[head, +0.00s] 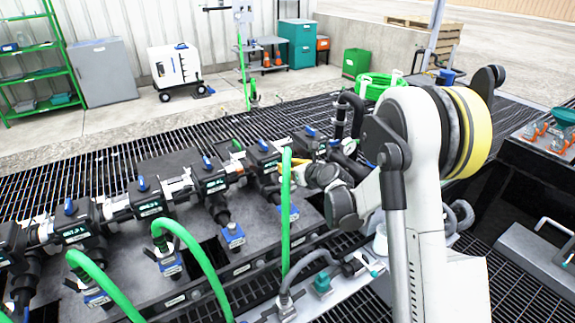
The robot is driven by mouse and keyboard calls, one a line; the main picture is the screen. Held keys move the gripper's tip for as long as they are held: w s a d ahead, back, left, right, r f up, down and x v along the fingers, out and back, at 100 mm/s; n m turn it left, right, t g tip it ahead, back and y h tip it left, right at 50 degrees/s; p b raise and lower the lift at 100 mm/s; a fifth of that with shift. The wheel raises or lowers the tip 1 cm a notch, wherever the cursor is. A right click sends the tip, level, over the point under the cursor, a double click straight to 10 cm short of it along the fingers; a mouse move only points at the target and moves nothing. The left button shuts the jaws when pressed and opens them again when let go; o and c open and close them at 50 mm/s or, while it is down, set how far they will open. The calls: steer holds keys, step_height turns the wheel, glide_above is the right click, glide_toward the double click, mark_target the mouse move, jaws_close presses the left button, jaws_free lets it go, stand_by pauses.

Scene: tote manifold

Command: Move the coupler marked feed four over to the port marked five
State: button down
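A dark manifold with several valve blocks runs from the lower left to the centre in the head view; one block (150,204) has a small green-lit label and a blue knob. Blue-tagged ports stand along its front, one bare of hose (233,236). Green hoses rise at the front; one (193,250) arches to a coupler (165,255) at a blue-tagged port. Another hose (286,215) stands upright in front of my gripper (285,170). My gripper is near the manifold's right-hand blocks, partly hidden by this hose. The marks feed four and five are too small to read.
A grey deck with fittings, including a teal block (322,283), lies in front of the manifold. Dark pipes (350,112) rise at its right end. A dark bench (530,170) with orange-and-teal parts stands at the right. Open grating (75,180) lies behind the manifold.

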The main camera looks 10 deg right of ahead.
mark_target(292, 188)
steer(key=shift+f+b, duration=1.6)
steer(key=shift+f, duration=0.8)
steer(key=shift+f+b, duration=0.3)
steer(key=shift+f, duration=1.75)
steer(key=c, duration=1.2)
jaws_free()
steer(key=shift+c, duration=0.2)
steer(key=v, duration=1.2)
steer(key=shift+r, duration=0.15)
